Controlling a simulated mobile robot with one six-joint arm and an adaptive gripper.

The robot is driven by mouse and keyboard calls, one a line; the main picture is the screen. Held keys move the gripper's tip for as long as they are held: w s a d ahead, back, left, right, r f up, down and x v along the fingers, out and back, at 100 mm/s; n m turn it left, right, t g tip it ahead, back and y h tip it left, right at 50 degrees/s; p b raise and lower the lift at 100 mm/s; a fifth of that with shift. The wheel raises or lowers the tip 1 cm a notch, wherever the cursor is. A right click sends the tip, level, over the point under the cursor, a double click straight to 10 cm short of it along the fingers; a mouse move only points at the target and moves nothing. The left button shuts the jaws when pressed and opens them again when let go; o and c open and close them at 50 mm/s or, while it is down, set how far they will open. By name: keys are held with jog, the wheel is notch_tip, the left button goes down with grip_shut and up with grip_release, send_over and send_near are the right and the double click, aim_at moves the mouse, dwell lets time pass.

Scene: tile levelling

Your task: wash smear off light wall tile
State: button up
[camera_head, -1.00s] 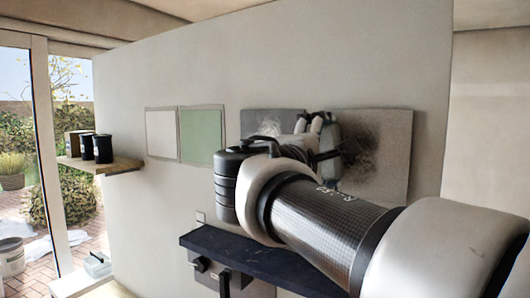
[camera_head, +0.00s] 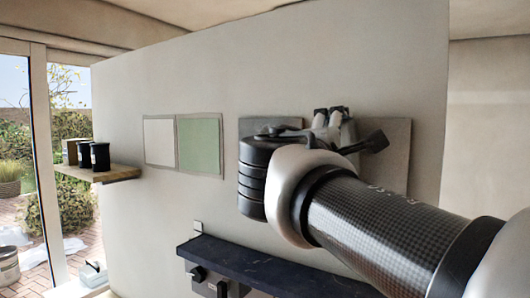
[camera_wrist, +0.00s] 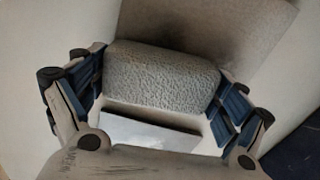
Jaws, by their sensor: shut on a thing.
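A grey, rough sponge-like block (camera_wrist: 163,78) is held between the blue-padded fingers of my gripper (camera_wrist: 163,82) in the wrist view. Behind it is a grey wall tile (camera_wrist: 265,25) with a dark, blurred smear (camera_wrist: 205,32) just above the block. Whether the block touches the tile I cannot tell. In the head view my gripper (camera_head: 333,122) is in front of the right grey tile (camera_head: 398,170) and hides most of it, including any smear. The left grey tile (camera_head: 262,126) is partly hidden by my arm.
A white tile (camera_head: 159,141) and a green tile (camera_head: 200,144) are to the left on the wall. A wooden shelf (camera_head: 120,173) with dark containers (camera_head: 98,156) juts out at left. A dark ledge (camera_head: 240,258) runs below my arm.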

aim_at(397, 151)
jog(key=shift+s+d+b, duration=0.45)
jog(key=shift+s+d, duration=0.5)
jog(key=shift+d, duration=0.3)
jog(key=shift+s+d+b, duration=0.5)
jog(key=shift+s+d, duration=0.4)
jog(key=shift+d, duration=0.4)
jog(key=shift+s+d+b, duration=0.45)
jog(key=shift+s+d, duration=0.5)
jog(key=shift+d, duration=0.3)
jog(key=shift+a, duration=0.1)
jog(key=shift+b+v, duration=0.95)
jog(key=shift+v, duration=2)
jog(key=v, duration=0.3)
jog(key=shift+b, duration=0.35)
